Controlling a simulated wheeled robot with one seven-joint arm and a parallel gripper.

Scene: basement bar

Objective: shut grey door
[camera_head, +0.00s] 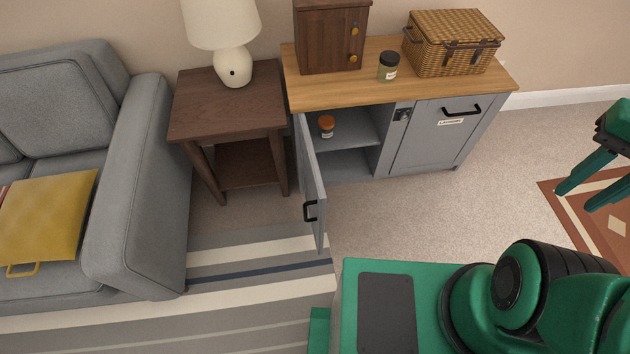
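The grey door (313,190) is the left door of a grey cabinet with a wooden top (400,93). It stands wide open, swung out toward me on its left edge. A black handle (310,211) is on its outer face near the free edge. The open compartment shows a shelf (355,133) with a small orange-lidded jar (326,126) on it. The right grey door (440,131) is closed and has a black handle and a label. My gripper (582,200) is at the right edge, fingers apart and empty, far from the open door.
A dark wooden side table (180,120) with a lamp (232,66) stands left of the door. A grey sofa (140,200) is further left. A wicker basket (450,45), a jar (388,67) and a wooden box (325,40) stand on the cabinet. Carpet in front is clear.

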